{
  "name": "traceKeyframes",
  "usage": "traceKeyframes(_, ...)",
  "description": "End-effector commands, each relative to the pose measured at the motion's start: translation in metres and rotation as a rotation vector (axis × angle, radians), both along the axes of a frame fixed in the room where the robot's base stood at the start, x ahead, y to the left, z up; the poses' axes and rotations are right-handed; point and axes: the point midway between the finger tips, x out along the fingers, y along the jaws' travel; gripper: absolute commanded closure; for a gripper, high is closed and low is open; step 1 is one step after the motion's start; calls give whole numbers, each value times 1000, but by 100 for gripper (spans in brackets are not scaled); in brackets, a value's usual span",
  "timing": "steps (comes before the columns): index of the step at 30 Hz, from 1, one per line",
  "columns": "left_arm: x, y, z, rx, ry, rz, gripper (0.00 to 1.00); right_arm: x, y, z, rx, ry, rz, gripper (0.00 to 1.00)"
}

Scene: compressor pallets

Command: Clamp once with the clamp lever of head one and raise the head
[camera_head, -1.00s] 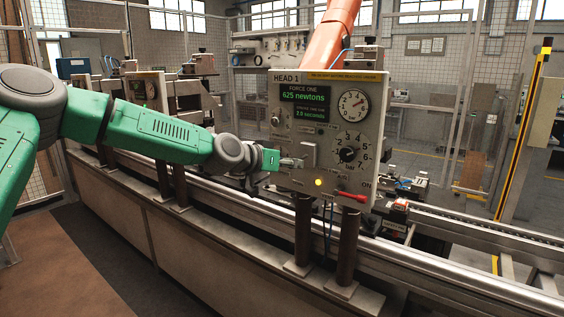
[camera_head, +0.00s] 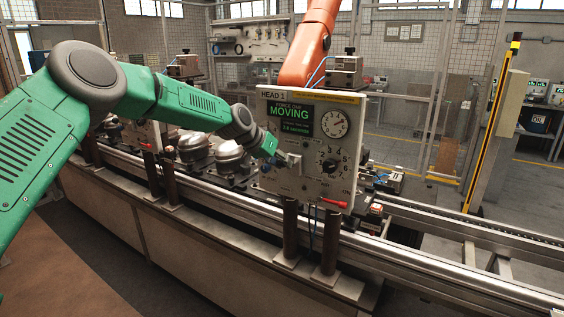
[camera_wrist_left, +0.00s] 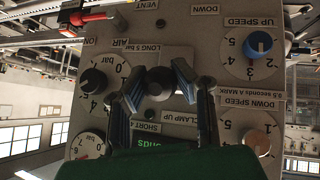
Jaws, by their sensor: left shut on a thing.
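The head one panel (camera_head: 347,172) is a grey box standing on two dark posts; its screen (camera_head: 291,119) reads MOVING in green. My left gripper (camera_head: 288,158) is at the left side of the panel's face. In the left wrist view, which is upside down, the gripper's fingers (camera_wrist_left: 158,88) are on either side of the dark round knob of the clamp lever (camera_wrist_left: 159,80), between the LONG and SHORT labels near CLAMP UP. The gripper is shut on this lever. The lever's shaft is hidden behind the knob. My right gripper is not in view.
A red handle (camera_head: 333,203) sticks out low on the panel; it also shows in the left wrist view (camera_wrist_left: 88,18). Black, blue (camera_wrist_left: 259,44) and tan dials surround the gripper. Metal compressors (camera_head: 233,160) stand on the conveyor line left of the panel. An orange arm (camera_head: 309,43) rises behind.

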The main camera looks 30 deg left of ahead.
Motion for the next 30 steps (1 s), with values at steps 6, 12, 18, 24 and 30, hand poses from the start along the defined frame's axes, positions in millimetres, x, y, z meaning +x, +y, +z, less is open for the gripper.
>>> traceKeyframes(6,3,3,6,0,-16,7,100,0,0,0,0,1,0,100)
traceKeyframes(12,3,2,5,1,-14,7,53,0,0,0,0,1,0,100)
traceKeyframes(18,2,2,3,0,-8,4,53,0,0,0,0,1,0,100)
traceKeyframes(24,-5,4,11,0,-9,4,53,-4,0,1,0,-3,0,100)
traceKeyframes(30,-30,16,39,-2,-11,4,53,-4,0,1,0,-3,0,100)
